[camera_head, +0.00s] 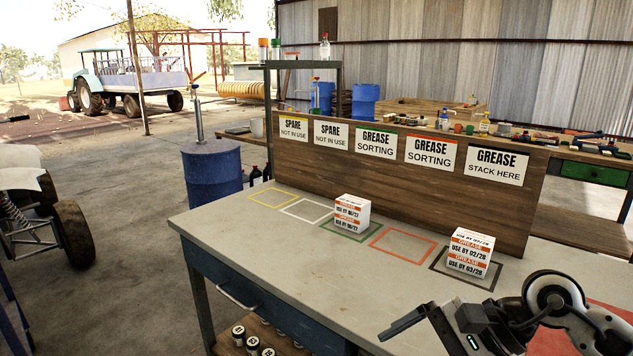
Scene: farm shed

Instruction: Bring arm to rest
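My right gripper (404,324) is at the lower right, over the front part of the workbench (285,235). Its dark finger part points left, and I cannot see whether it is open or shut. No grease box shows in it. Another stack of grease boxes (470,253), marked 02/28 above 03/28, sits in the black outlined square. My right gripper is apart from both stacks. My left gripper is not in view.
The yellow (252,201), white (287,209) and red (378,249) outlined squares are empty. A wooden board (400,175) with label signs stands along the bench's back edge. A blue barrel (212,178) stands left of the bench. The bench's front left is clear.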

